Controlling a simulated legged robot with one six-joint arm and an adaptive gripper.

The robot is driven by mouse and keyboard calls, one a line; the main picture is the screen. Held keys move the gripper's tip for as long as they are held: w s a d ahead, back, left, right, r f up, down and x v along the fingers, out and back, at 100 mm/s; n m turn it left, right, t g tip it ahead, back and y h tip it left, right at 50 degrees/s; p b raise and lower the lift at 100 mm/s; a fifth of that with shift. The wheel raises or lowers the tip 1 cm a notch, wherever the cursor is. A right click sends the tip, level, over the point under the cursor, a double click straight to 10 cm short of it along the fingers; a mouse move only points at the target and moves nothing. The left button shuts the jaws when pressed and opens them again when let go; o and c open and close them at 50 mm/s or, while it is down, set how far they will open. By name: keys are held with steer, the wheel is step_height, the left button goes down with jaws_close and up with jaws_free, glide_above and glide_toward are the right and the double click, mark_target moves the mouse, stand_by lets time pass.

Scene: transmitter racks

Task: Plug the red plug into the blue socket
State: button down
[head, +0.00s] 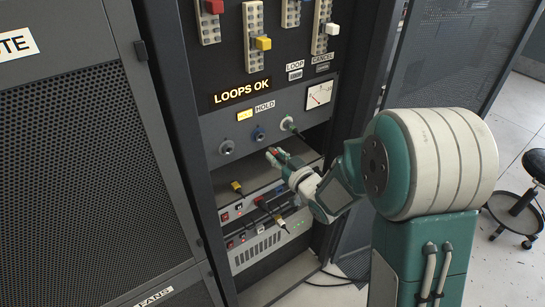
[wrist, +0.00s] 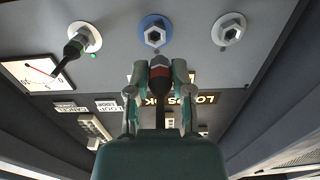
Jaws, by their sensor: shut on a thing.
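My gripper (head: 279,156) is shut on the red plug, a dark plug with a red band (wrist: 159,84). In the wrist view my gripper (wrist: 159,78) holds it centrally, its grey tip towards the panel. The blue socket (wrist: 155,31) has a blue ring around a metal hex nut and is empty. In the wrist view it lies just above the plug tip. In the head view the blue socket (head: 258,134) is up and left of my gripper, with a visible gap. The plug's exact distance from the panel is hard to tell.
A grey empty socket (wrist: 229,29) is on one side of the blue one. A rack shelf with cabled plugs (head: 264,203) lies below my gripper.

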steer(key=w, duration=0.1)
steer(key=w+a, duration=0.1)
steer(key=w, duration=0.2)
steer(key=shift+w+a, duration=0.3)
steer(key=shift+a+r, duration=0.1)
stand_by(1.0)
steer(key=shift+a, duration=0.25)
stand_by(1.0)
steer(key=shift+w+a, duration=0.25)
steer(key=shift+w, duration=0.1)
stand_by(0.4)
